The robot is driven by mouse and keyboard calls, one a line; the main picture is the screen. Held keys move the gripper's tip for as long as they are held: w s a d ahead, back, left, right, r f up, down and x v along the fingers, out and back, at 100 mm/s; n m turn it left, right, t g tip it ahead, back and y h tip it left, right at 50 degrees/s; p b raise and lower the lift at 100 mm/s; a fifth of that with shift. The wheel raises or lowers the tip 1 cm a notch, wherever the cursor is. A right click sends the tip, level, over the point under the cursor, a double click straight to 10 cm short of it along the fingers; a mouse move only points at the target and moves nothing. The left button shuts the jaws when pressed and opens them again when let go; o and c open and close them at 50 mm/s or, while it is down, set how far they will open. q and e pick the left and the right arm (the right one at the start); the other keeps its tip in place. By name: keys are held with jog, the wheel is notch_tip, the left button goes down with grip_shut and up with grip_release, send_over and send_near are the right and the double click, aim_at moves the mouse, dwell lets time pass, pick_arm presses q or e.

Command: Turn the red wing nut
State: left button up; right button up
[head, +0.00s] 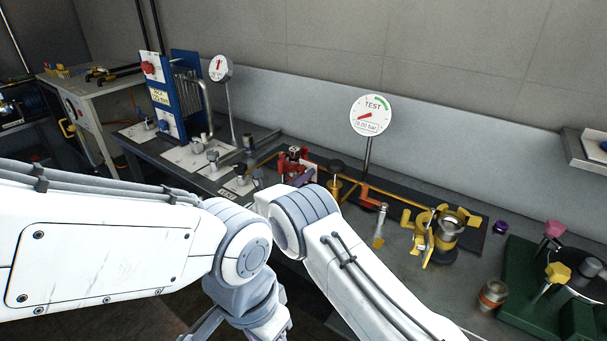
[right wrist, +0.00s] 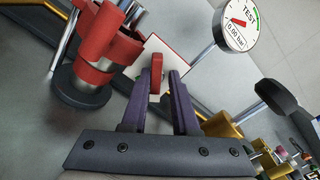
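The red wing nut (right wrist: 157,73) shows in the right wrist view, standing edge-on in front of a white, red-edged plate. My right gripper (right wrist: 160,80) has its two purple fingers on either side of the wing nut, with narrow gaps seeming to show beside it. In the head view, my right gripper (head: 301,178) is mostly hidden behind my arm, near a red fitting (head: 293,158). I cannot pick out the wing nut there. My left arm's end (head: 240,312) hangs low at the bottom, with its fingertips cut off or hidden.
A red clamp (right wrist: 105,45) on a metal cylinder with a dark foot is left of my right fingers. A yellow clamp (head: 440,235) and a green rack (head: 540,295) lie to the right.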

jog(key=shift+a, duration=0.4)
grip_shut()
jog(key=shift+n+b, duration=1.45)
jog(key=shift+n, duration=12.15)
jog(key=shift+f, duration=0.1)
